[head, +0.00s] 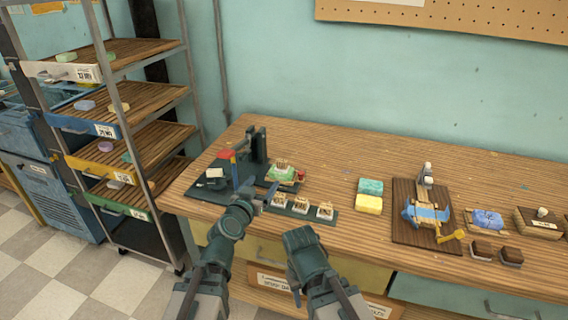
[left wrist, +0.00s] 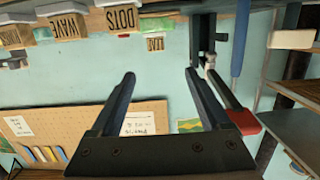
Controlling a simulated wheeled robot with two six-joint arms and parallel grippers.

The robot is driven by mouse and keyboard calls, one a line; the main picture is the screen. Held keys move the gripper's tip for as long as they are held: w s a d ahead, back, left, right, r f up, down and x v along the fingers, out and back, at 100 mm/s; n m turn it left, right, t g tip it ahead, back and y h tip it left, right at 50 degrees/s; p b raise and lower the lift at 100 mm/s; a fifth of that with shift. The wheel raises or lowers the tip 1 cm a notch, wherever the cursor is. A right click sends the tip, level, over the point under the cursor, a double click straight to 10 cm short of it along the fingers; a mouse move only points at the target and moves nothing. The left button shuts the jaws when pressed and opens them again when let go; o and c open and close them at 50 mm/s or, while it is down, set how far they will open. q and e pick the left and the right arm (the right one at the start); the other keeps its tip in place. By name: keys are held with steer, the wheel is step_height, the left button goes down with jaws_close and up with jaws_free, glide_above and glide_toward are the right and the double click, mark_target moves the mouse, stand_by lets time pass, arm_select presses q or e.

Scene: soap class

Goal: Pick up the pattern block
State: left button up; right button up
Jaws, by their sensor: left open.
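Three small wooden pattern blocks with pale tops stand in a row on a dark strip (head: 313,217) in the head view: a left one (head: 280,199), a middle one (head: 301,204) and a right one (head: 325,211). The left wrist view is upside down and shows blocks lettered DOTS (left wrist: 120,18) and WAVE (left wrist: 68,25), plus a smaller lettered block (left wrist: 155,44). My left gripper (head: 260,194) is just left of the row; its open, empty fingers (left wrist: 160,75) show in the wrist view. My right arm (head: 304,250) is in front of the bench; its jaws cannot be made out.
A dark press (head: 256,150) stands behind the left gripper, with a green soap (head: 289,177) beside it. Green (head: 370,187) and yellow (head: 369,204) bars lie right of the row. A dark board (head: 408,229) with a blue item is farther right. Shelves (head: 150,98) stand left.

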arm_select(q)
steer(key=b, duration=0.1)
glide_toward(281, 162)
steer(key=w, duration=0.1)
steer(key=w+f, duration=0.1)
steer(key=w, duration=0.1)
steer(key=shift+w+d, duration=0.1)
steer(key=shift+w, duration=0.05)
steer(key=shift+d+b+x, duration=0.2)
steer(key=shift+b+x, duration=0.05)
steer(key=shift+x, duration=1.1)
steer(key=shift+d+b+x, duration=0.2)
steer(key=shift+b+x, duration=0.05)
steer(key=shift+x, duration=1.1)
steer(key=shift+r, duration=0.2)
steer(key=shift+c, duration=0.3)
jaws_close()
